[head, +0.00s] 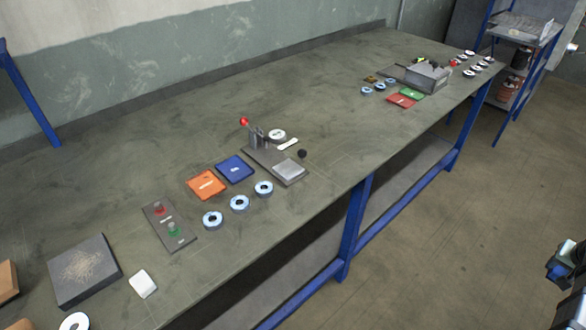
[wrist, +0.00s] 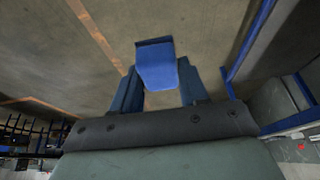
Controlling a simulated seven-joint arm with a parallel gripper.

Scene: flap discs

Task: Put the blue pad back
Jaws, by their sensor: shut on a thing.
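In the wrist view my gripper (wrist: 158,84) is shut on a blue pad (wrist: 157,65). The pad sticks out beyond the fingertips, over the floor. In the head view my gripper (head: 567,262) is at the lower right edge, off the bench, with the blue pad (head: 557,272) partly visible at it. A blue square piece (head: 235,169) with a small pale mark lies on the bench, touching or very close to an orange one (head: 206,185). I cannot tell whether the blue square is a pad or a holder.
Red (head: 401,101) and green (head: 412,93) squares lie farther off. Open floor (head: 450,230) separates my gripper from the bench.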

